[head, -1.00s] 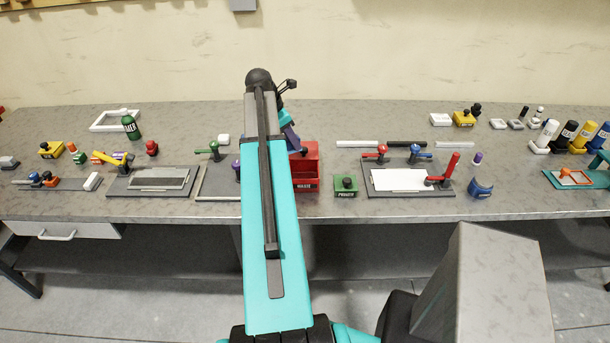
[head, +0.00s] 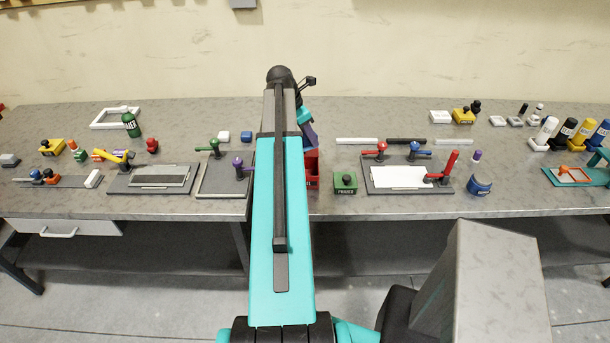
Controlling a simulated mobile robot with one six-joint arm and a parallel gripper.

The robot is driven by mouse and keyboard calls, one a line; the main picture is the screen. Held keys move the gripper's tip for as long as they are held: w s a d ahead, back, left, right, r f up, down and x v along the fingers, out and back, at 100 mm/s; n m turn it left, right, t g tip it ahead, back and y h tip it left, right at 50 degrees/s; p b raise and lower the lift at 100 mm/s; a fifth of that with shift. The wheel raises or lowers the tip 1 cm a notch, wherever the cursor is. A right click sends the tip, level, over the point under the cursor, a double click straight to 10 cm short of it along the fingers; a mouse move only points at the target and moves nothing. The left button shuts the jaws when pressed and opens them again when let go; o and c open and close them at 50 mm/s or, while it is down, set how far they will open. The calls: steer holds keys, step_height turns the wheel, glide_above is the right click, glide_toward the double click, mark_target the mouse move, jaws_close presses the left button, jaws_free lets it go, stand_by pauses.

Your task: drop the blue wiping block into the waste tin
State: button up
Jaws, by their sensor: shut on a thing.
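A small blue block (head: 246,136), which looks like the wiping block, sits at the back of the bench, just left of my arm and right of a white block (head: 224,136). The red waste tin (head: 313,172) stands on the bench just right of my arm, which hides its left part. My wrist, with a purple-blue part, hangs behind my forearm and in front of or above the back of the tin; I cannot tell which. The jaws and anything between them are hidden.
A green block with a black knob (head: 345,184) stands right of the tin. Left of my arm are a grey framed plate with a purple knob (head: 238,165) and a dark plate (head: 160,180). A plate with white sheet (head: 400,178) lies to the right. Flat bars lie behind it.

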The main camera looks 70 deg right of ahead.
mark_target(309, 147)
steer(key=shift+f+b, duration=0.35)
steer(key=shift+f, duration=2.2)
steer(key=o, duration=1.2)
steer(key=shift+r, duration=0.1)
steer(key=shift+b+v, duration=2.3)
steer(key=shift+v, duration=4.5)
steer(key=shift+s+a, duration=0.1)
